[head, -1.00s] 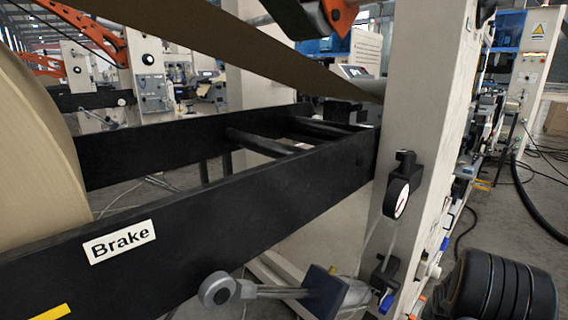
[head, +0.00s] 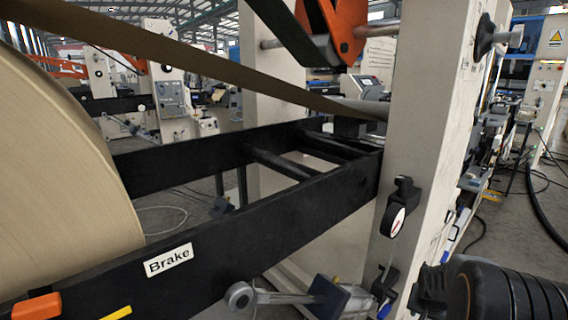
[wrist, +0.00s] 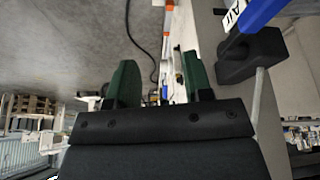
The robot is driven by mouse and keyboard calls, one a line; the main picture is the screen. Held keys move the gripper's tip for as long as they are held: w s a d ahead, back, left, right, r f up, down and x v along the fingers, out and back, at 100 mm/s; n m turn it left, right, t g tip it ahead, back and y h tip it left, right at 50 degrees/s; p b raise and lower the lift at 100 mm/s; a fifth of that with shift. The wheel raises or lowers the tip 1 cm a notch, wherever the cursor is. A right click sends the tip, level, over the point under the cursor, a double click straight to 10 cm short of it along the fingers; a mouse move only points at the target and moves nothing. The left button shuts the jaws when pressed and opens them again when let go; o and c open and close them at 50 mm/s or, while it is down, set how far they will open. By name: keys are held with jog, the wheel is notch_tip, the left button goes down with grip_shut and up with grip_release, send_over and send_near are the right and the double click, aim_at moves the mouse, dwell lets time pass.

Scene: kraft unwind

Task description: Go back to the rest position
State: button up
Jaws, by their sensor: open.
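My gripper (wrist: 161,82) shows in the wrist view as two dark green fingers standing well apart. It is open, and nothing is between the fingers. A blue handle (wrist: 262,12) with a white "Air" label and its black block (wrist: 250,55) are to the right of the fingers, apart from them. In the head view the gripper itself is not visible; only a black ribbed part of my arm shows at the bottom right.
A black frame rail labelled "Brake" (head: 168,260) runs beside a large kraft roll (head: 60,190). A pale upright post (head: 425,110) bears a dial gauge (head: 398,221). A brown web (head: 225,70) crosses above.

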jog(key=s+a+r+n+y+p, duration=0.1)
jog(key=s+a+r+n+p, duration=0.1)
jog(key=s+a+r+p, duration=0.2)
jog(key=s+a+r+n+y+p, duration=0.1)
jog(key=s+a+r+n+p, duration=0.2)
jog(key=a+r+p, duration=0.7)
jog(key=s+a+r+n+y+p, duration=0.1)
jog(key=s+a+r+p, duration=0.4)
jog(key=r, duration=1.6)
jog(key=a+n+p, duration=0.1)
jog(key=a+p, duration=0.2)
jog(key=a, duration=0.1)
jog(key=shift+a+n, duration=0.4)
